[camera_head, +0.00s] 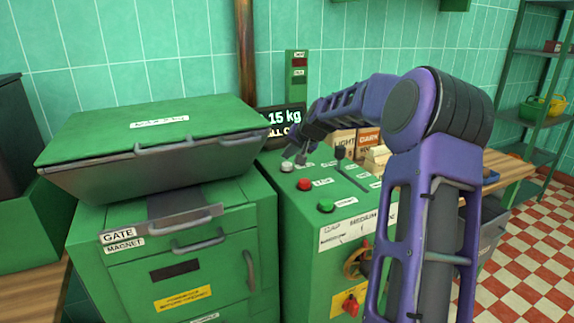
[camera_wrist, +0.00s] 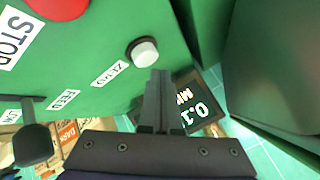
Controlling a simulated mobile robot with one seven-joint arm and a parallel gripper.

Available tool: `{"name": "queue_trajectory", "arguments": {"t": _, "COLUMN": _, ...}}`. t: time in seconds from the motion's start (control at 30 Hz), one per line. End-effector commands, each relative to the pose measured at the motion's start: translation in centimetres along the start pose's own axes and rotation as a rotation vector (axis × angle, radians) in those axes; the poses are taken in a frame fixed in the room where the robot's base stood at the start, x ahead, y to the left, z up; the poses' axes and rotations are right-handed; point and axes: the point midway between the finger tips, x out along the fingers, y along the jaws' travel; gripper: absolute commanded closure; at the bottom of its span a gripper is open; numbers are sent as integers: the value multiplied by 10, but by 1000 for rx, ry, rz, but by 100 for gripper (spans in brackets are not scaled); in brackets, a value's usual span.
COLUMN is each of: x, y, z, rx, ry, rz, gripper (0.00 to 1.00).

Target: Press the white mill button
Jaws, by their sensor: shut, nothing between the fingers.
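The white button (camera_head: 287,166) sits in a dark collar on the sloped top of the green control cabinet, left of the red button. It also shows in the wrist view (camera_wrist: 146,54), with a label beside it that seems to read ZERO. My gripper (camera_wrist: 160,73) is shut and empty. Its fingertips appear just beside the white button's edge in the wrist view; I cannot tell whether they touch. In the head view my gripper (camera_head: 299,158) is small and dark, close behind and right of the button.
A red button (camera_head: 304,184) labelled STOP and a green button (camera_head: 326,206) lie nearby on the panel. A black-knobbed lever (camera_wrist: 34,143) stands by the FEED label. A lit weight display (camera_head: 285,124) is behind. A green lidded machine (camera_head: 165,150) stands left.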

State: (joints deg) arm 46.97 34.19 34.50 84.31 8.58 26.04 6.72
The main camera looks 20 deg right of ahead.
Motion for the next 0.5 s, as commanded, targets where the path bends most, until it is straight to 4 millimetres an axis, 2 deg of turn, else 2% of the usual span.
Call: {"name": "queue_trajectory", "arguments": {"t": 0.5, "x": 3, "y": 2, "z": 2, "rx": 0, "ry": -1, "rz": 0, "gripper": 100}}
